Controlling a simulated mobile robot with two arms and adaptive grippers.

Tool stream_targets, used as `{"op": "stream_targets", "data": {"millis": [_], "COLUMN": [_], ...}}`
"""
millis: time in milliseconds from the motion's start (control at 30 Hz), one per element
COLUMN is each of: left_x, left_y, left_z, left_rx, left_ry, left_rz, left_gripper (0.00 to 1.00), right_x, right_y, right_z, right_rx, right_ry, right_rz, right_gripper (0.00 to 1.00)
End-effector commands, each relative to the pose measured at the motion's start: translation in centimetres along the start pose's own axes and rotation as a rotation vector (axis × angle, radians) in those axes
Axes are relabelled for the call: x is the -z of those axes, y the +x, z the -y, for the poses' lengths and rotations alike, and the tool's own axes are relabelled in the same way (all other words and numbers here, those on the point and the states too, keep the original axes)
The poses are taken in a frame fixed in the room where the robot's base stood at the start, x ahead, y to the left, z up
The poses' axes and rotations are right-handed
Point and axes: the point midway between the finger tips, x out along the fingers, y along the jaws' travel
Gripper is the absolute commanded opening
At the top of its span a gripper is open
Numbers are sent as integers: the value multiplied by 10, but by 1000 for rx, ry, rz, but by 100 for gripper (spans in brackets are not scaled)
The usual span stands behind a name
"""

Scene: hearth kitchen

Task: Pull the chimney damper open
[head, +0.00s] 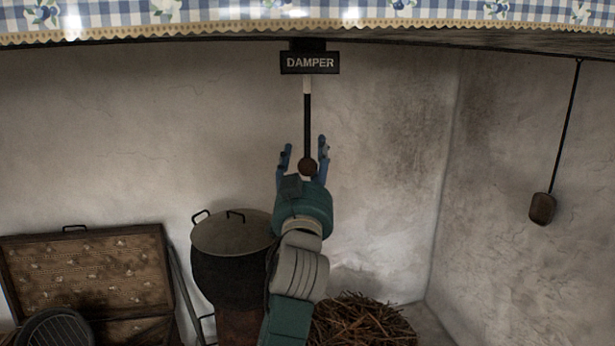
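The damper pull hangs in the upper middle of the head view. It is a thin dark rod (307,125) with a pale band near the top and a brown ball knob (307,167) at its lower end. A black sign (310,63) reading "DAMPER" is at the rod's top. My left gripper (303,150) reaches up from below, its blue fingers spread on either side of the knob. The knob shows between them, nearer the right finger, with a gap on the left. Whether the right finger touches it I cannot tell. My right gripper is out of view.
A lidded black pot (232,240) stands left of my arm. A twig pile (360,322) lies at lower right. A wooden weight (542,208) hangs at right. A checked cloth valance (220,14) crosses the top.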

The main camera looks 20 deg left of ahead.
Motion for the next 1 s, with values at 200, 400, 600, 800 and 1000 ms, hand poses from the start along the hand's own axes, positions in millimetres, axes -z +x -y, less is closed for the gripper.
{"op": "stream_targets", "data": {"millis": [200, 400, 600, 800, 1000], "left_x": [39, 49, 49, 48, 47], "left_y": [14, 18, 18, 13, -1], "left_z": [9, 11, 11, 10, 10], "left_rx": [3, 2, 3, 1, 2], "left_ry": [-2, -1, -1, -1, -1], "left_rz": [-11, -9, -9, -7, -8], "left_gripper": [50, 50, 50, 50, 50], "right_x": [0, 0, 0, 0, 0], "right_y": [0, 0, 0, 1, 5], "right_z": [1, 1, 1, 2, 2], "right_rx": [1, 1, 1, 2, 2], "right_ry": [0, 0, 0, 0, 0], "right_rz": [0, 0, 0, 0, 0], "right_gripper": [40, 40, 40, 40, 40]}}
